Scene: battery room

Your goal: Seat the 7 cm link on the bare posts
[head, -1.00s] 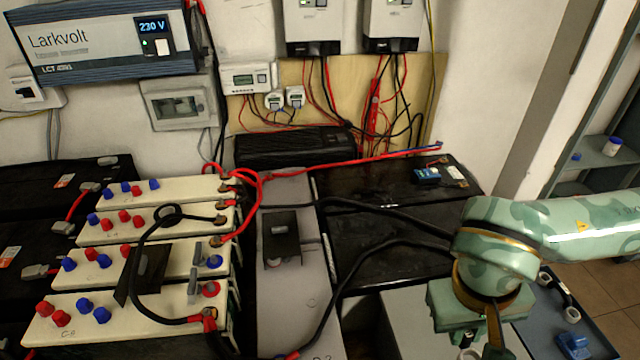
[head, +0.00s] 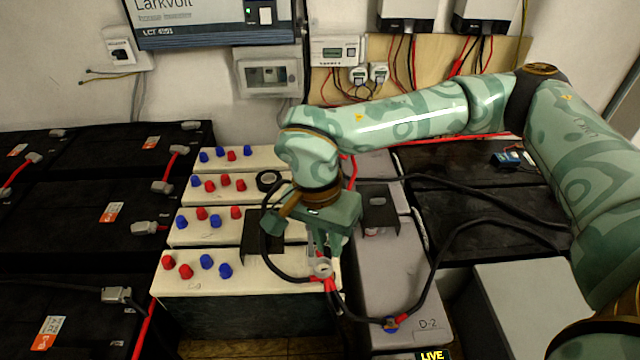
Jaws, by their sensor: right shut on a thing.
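My right gripper (head: 318,240) reaches down over the right end of the front cream batteries, its fingers mostly hidden by its own body. It is shut on a small grey metal piece, seemingly the link (head: 322,268), of which one round end shows. That end is right at the front battery's terminal, near the red-sleeved cable end; whether it touches a post I cannot tell. The bare posts are hidden behind the gripper and the link. My left gripper is not in view.
Cream batteries (head: 200,286) with red and blue caps stand beside black batteries (head: 75,215). A dark plate (head: 262,238) lies across two cream ones. Black cables loop close to the gripper on both sides.

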